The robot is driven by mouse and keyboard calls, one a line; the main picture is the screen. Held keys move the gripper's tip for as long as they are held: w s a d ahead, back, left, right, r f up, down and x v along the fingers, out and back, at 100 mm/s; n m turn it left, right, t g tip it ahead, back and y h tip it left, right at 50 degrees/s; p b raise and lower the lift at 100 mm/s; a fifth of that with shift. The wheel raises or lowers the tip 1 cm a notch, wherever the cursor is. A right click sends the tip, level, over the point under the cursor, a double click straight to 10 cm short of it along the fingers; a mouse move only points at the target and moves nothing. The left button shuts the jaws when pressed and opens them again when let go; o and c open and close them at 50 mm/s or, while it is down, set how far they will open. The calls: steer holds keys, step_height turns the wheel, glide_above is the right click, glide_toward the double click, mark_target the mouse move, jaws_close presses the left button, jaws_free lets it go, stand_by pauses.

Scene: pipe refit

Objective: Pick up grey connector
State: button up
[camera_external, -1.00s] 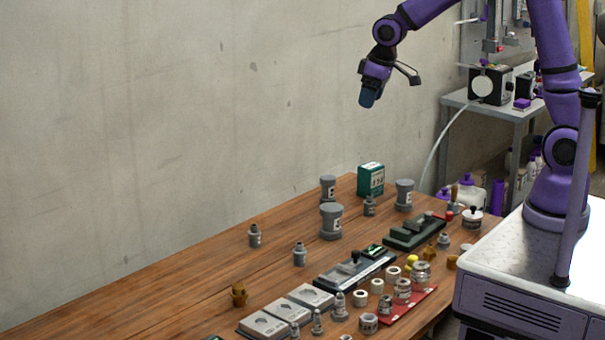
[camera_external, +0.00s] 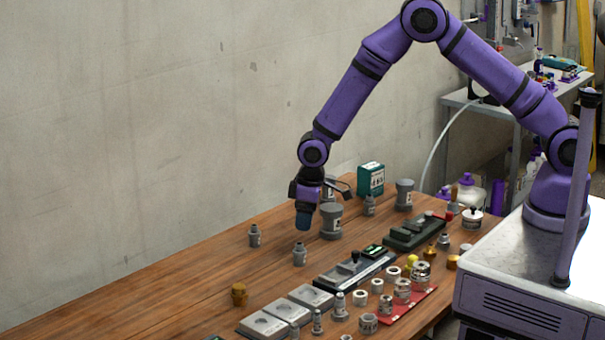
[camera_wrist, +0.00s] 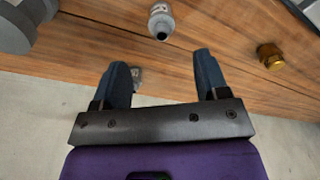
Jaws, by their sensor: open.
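Several small grey connectors stand on the wooden table. One grey connector (camera_external: 299,254) stands directly below my gripper (camera_external: 302,222) in the external view. Another (camera_external: 254,236) stands to the left, nearer the wall, and a third (camera_external: 369,205) stands farther right. My gripper is open, empty and pointing down above the table. In the wrist view my gripper (camera_wrist: 165,75) has its two blue fingers spread. A second one (camera_wrist: 137,76) is partly hidden by the left finger.
A brass fitting (camera_external: 239,294) stands at the left. Large grey flanged pieces (camera_external: 331,221) stand just right of my gripper. Grey trays (camera_external: 311,297), white rings and metal fittings crowd the front edge. A green box (camera_external: 371,179) stands at the back.

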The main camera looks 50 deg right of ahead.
mark_target(301, 244)
steer(key=f, duration=0.7)
steer(key=w+a+f, duration=0.1)
steer(key=f, duration=0.2)
steer(key=shift+f, duration=0.2)
steer(key=c, duration=1)
